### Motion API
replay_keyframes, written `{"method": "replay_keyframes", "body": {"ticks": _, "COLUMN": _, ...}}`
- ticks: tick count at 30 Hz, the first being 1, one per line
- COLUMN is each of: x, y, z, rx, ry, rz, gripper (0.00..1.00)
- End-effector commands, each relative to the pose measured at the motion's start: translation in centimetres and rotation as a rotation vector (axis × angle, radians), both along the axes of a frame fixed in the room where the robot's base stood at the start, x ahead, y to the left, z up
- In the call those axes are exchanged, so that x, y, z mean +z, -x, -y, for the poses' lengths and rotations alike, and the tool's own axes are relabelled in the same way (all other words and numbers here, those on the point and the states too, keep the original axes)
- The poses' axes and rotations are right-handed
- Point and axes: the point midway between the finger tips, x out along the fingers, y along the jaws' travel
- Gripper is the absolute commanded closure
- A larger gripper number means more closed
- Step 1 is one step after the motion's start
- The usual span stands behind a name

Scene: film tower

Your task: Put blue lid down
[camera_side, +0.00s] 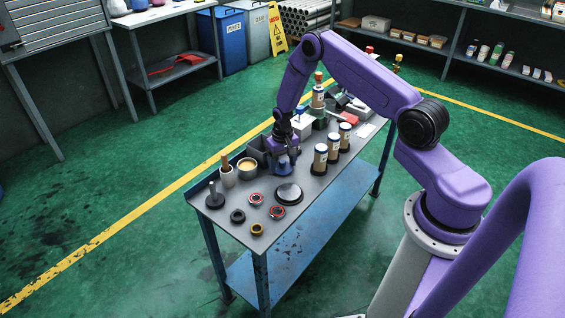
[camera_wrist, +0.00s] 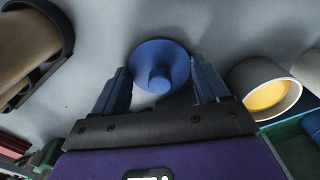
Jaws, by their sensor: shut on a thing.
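The blue lid (camera_wrist: 160,62) is a round disc with a knob at its middle. It sits between the two fingers of my gripper (camera_wrist: 161,84) in the wrist view, knob toward the camera. In the side view my gripper (camera_side: 285,166) points down over the middle of the bench, with the blue lid (camera_side: 284,168) low between its fingers. My gripper is shut on the lid. Whether the lid's underside touches the bench top is hard to tell.
The grey bench (camera_side: 232,212) holds a black disc (camera_side: 289,194) and several small rings in front. A cup with yellowish contents (camera_side: 247,170) stands to the left, and several dark-and-white canisters (camera_side: 320,158) to the right. A dark box (camera_side: 257,148) is behind.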

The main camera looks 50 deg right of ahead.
Motion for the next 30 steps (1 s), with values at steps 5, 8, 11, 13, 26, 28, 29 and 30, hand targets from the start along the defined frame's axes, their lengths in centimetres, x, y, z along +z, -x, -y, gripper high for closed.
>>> {"method": "replay_keyframes", "body": {"ticks": 5, "x": -0.1, "y": 0.0, "z": 0.0, "rx": 0.0, "ry": 0.0, "rz": 0.0, "gripper": 0.0}}
{"method": "replay_keyframes", "body": {"ticks": 8, "x": -0.1, "y": 0.0, "z": 0.0, "rx": 0.0, "ry": 0.0, "rz": 0.0, "gripper": 0.0}}
{"method": "replay_keyframes", "body": {"ticks": 11, "x": -0.1, "y": 0.0, "z": 0.0, "rx": 0.0, "ry": 0.0, "rz": 0.0, "gripper": 0.0}}
{"method": "replay_keyframes", "body": {"ticks": 13, "x": 0.1, "y": 0.0, "z": 0.0, "rx": 0.0, "ry": 0.0, "rz": 0.0, "gripper": 0.0}}
{"method": "replay_keyframes", "body": {"ticks": 26, "x": 6.1, "y": -0.1, "z": 0.0, "rx": 0.0, "ry": 0.001, "rz": 0.004, "gripper": 0.0}}
{"method": "replay_keyframes", "body": {"ticks": 28, "x": 7.3, "y": -0.1, "z": 0.0, "rx": 0.001, "ry": 0.001, "rz": 0.004, "gripper": 0.0}}
{"method": "replay_keyframes", "body": {"ticks": 29, "x": 7.9, "y": -0.1, "z": 0.0, "rx": 0.001, "ry": 0.001, "rz": 0.004, "gripper": 0.0}}
{"method": "replay_keyframes", "body": {"ticks": 30, "x": 8.5, "y": -0.1, "z": 0.0, "rx": 0.001, "ry": 0.0, "rz": 0.003, "gripper": 0.0}}
